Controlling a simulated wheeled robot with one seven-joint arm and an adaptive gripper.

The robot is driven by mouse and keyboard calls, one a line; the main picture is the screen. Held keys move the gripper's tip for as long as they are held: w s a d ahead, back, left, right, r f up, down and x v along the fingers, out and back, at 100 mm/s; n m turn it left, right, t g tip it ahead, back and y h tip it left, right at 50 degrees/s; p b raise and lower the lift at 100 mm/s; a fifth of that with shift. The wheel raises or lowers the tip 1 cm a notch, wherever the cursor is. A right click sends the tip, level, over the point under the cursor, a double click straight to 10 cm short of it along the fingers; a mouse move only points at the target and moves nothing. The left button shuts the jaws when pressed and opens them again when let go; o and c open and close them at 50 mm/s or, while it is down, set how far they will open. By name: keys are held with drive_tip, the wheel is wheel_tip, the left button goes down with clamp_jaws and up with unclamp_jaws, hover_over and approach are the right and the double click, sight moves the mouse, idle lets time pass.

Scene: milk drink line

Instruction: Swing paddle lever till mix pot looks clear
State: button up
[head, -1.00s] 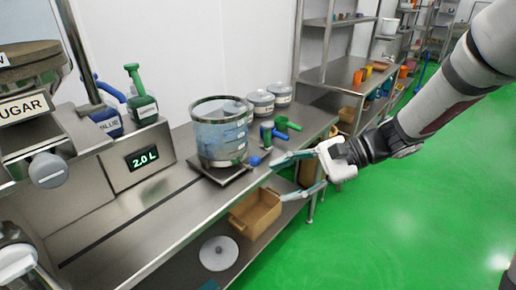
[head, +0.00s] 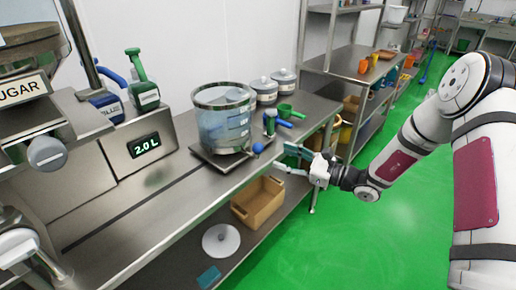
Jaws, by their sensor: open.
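The mix pot (head: 212,133) is a clear cylinder with a metal rim and measuring marks, standing on a flat plate on the steel counter. Its contents look pale blue and see-through; I cannot tell whether anything is unmixed inside. The paddle lever's blue ball knob (head: 258,148) sticks out at the pot's lower right. My gripper (head: 281,159) is open, with its fingers pointing left toward the knob. Its fingertips are a short way right of the knob, apart from it, and nothing is between them.
Green and blue scoops (head: 285,112) and lidded tubs (head: 284,80) stand behind the pot. A tan bin (head: 262,205) and a white round lid (head: 221,240) lie on the lower shelf. A display reading 2.0 L (head: 144,147) is at left. Green floor at right is open.

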sight(258, 148)
drive_tip(key=x, duration=1)
drive_tip(key=shift+s, duration=0.1)
clamp_jaws()
